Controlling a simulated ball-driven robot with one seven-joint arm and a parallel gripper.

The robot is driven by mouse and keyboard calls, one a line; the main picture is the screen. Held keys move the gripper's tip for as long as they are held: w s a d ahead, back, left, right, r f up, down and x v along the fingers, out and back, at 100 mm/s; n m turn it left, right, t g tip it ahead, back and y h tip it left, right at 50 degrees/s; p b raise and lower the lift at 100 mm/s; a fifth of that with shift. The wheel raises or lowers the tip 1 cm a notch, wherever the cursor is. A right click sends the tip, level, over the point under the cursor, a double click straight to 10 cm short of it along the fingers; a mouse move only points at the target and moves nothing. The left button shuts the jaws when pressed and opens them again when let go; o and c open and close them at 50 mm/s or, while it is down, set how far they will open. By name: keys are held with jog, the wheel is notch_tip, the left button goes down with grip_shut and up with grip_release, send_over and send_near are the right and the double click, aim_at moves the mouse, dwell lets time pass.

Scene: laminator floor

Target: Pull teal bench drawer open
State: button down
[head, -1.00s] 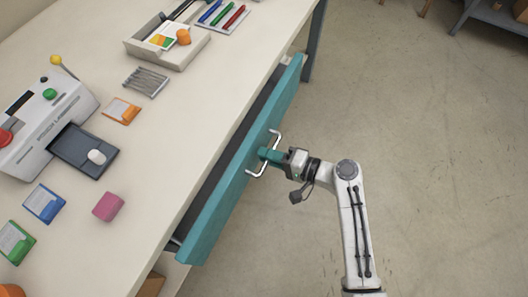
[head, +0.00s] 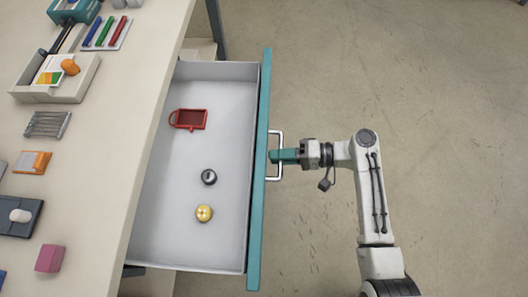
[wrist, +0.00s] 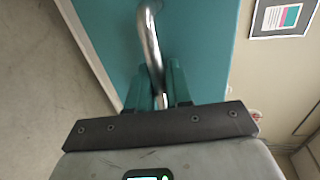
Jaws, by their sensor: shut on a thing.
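The teal bench drawer (head: 258,200) stands well out from the bench, with its grey-white inside showing. My gripper (head: 275,156) is at the middle of the drawer front, on its outer side. Its teal fingers are shut on the silver bar handle (head: 280,140). In the wrist view the handle (wrist: 151,45) runs down between the two fingers (wrist: 158,90), with the teal drawer front (wrist: 195,30) behind it. The gripped part of the bar is partly hidden by the fingers.
In the drawer lie a red tray-like item (head: 188,119), a dark round item (head: 209,177) and a yellow round item (head: 204,213). The white benchtop (head: 105,150) holds a tray (head: 55,92), cards and a pink block (head: 50,258). The floor (head: 450,130) at right is clear.

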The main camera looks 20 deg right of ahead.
jog(key=shift+s+d, duration=0.2)
jog(key=shift+d, duration=0.35)
jog(key=c, duration=1.2)
grip_release()
jog(key=v, duration=1)
jog(key=shift+s+d, duration=0.1)
jog(key=shift+d, duration=0.25)
jog(key=shift+a, duration=0.1)
